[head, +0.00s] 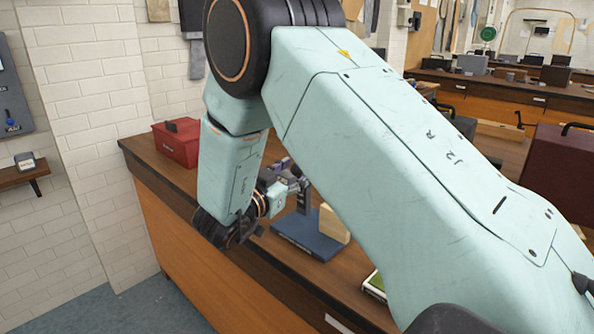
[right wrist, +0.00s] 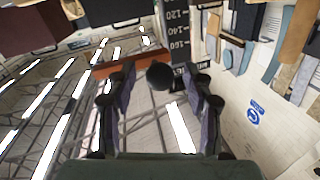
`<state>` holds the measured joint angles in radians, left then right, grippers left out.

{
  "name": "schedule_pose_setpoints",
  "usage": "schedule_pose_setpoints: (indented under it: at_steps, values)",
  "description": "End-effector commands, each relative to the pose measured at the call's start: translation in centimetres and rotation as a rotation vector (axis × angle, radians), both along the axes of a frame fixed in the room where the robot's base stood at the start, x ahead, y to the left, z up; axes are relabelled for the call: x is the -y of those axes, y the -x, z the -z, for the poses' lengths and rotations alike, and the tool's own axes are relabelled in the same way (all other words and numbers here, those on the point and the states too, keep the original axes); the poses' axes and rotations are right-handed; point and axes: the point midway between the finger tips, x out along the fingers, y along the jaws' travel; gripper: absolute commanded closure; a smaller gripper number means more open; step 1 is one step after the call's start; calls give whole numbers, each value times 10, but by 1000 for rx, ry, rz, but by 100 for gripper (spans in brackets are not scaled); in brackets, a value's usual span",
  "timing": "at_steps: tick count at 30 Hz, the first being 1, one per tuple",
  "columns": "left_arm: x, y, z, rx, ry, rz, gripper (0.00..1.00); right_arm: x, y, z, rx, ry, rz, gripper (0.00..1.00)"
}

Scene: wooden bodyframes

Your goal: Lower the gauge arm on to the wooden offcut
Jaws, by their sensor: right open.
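The height gauge stands on the bench in the head view, on a dark blue-grey base (head: 308,237). The pale wooden offcut (head: 334,223) is at the right side of that base, partly hidden by my right arm. My right gripper (head: 288,178) is beside the gauge's upright; the gauge arm is hard to make out there. In the right wrist view, my open fingers are on either side of a round black knob (right wrist: 160,76), with gaps showing at both sides. Behind it is the gauge's black scale (right wrist: 178,38) with white numbers. My left gripper is not in view.
A red box (head: 177,143) sits at the bench's far left end. A green-and-white item (head: 374,284) lies near the front, partly behind my arm. The wooden bench top (head: 262,248) is bare before the gauge. A brick wall (head: 85,90) stands behind.

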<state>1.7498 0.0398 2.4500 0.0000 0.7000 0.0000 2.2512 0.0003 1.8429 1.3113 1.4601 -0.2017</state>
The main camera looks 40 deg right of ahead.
Motion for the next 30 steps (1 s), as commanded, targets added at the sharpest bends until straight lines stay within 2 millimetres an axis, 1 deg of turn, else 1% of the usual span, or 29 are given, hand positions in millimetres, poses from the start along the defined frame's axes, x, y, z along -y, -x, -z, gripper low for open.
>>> schedule_pose_setpoints:
  at_steps: [1, 5, 14, 30]
  values:
    - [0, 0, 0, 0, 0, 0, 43, 5, -1, 0, 1, -2, 3, 48]
    - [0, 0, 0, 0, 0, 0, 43, 11, -3, 0, 2, -1, 1, 48]
    - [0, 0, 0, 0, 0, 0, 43, 12, -3, 0, 1, 0, 0, 48]
    - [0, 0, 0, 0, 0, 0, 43, 12, -3, 0, 1, 0, 0, 93]
